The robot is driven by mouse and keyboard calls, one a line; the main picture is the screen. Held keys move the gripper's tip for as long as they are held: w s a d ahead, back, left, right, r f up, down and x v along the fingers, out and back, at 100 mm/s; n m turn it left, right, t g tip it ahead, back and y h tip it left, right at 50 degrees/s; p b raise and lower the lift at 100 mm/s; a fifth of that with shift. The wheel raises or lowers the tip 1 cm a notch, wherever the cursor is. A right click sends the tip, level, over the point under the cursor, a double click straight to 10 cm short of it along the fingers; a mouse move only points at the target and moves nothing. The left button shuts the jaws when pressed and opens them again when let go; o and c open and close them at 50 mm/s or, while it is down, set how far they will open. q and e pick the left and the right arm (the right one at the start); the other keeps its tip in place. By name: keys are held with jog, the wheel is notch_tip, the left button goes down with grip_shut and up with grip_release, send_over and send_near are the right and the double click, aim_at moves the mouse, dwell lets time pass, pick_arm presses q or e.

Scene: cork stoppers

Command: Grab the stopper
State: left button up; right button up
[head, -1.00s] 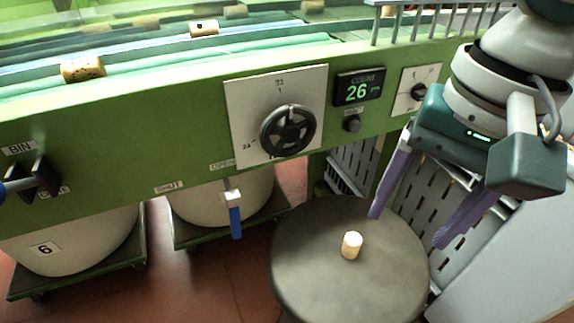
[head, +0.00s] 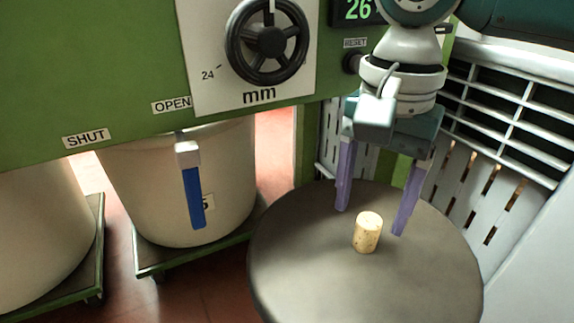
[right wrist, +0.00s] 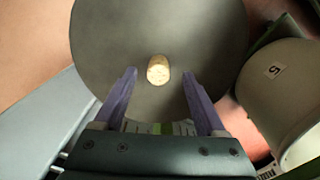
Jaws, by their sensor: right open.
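A light tan cork stopper (head: 367,231) stands upright on a round dark grey stool top (head: 300,262). It also shows in the right wrist view (right wrist: 158,69), ahead of the fingertips and roughly midway between them. My right gripper (head: 370,222) is open and empty, with its purple fingers pointing down just above the stool top at the stopper. The fingers (right wrist: 161,85) are wide apart in the right wrist view, and neither appears to touch the stopper. My left gripper is not in view.
A green machine panel (head: 80,65) with a black handwheel (head: 267,40) stands behind, and a blue-handled lever (head: 193,195) hangs below it. Pale bins (head: 165,180) stand on green dollies at left. A slatted crate (head: 490,190) is at right. The stool top around the stopper is clear.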

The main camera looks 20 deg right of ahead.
aim_at(370, 219)
jog(key=f+b, duration=0.2)
jog(key=f, duration=0.1)
jog(key=f+b, duration=0.1)
jog(key=shift+d+f, duration=0.25)
jog(key=shift+f, duration=0.1)
jog(key=shift+r, duration=0.15)
grip_shut()
